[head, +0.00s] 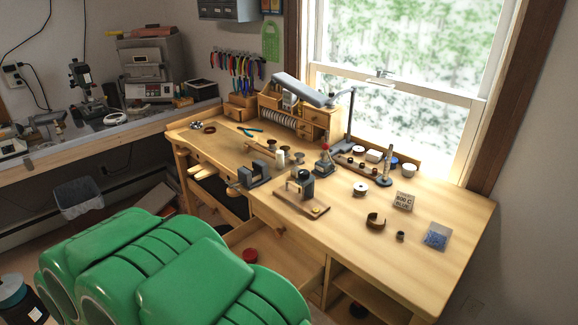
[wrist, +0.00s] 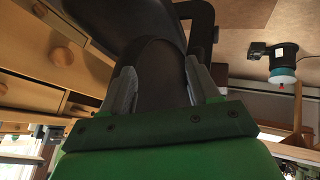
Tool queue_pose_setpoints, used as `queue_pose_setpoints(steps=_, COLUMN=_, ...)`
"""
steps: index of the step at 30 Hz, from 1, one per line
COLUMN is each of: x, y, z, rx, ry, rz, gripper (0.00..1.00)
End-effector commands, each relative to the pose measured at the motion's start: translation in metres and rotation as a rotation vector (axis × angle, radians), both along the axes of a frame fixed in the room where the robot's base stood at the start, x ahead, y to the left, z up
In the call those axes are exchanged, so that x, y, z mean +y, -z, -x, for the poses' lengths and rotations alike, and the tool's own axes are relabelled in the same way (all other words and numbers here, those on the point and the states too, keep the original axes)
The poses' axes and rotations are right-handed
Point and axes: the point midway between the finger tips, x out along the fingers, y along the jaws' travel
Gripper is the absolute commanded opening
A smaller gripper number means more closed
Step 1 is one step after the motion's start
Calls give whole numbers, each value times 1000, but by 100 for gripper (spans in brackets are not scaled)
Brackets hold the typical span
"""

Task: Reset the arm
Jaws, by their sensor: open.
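My gripper (wrist: 158,88) shows in the wrist view, with its two grey fingers standing apart on a green mount. No object is gripped between them. A large dark curved shape fills the view beyond the fingers; I cannot tell what it is. In the head view my green arm is folded low at the bottom left, in front of the workbench, and my gripper is hidden there.
The wooden workbench (head: 345,233) holds small tools, spools and a lamp (head: 303,90). Its drawer (head: 285,250) stands open near my arm. A bin (head: 78,202) stands under the left counter (head: 100,140).

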Motion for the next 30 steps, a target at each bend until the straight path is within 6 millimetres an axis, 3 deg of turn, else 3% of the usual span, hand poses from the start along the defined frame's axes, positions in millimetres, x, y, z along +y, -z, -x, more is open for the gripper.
queue_pose_setpoints(steps=9, x=14, y=-47, z=31, rx=241, ry=13, rz=-248, gripper=61)
queue_pose_setpoints(steps=16, x=7, y=-94, z=38, rx=381, ry=14, rz=-384, gripper=61)
queue_pose_setpoints(steps=23, x=-21, y=-143, z=32, rx=480, ry=5, rz=-470, gripper=61)
queue_pose_setpoints(steps=30, x=-69, y=-188, z=26, rx=556, ry=4, rz=-510, gripper=61)
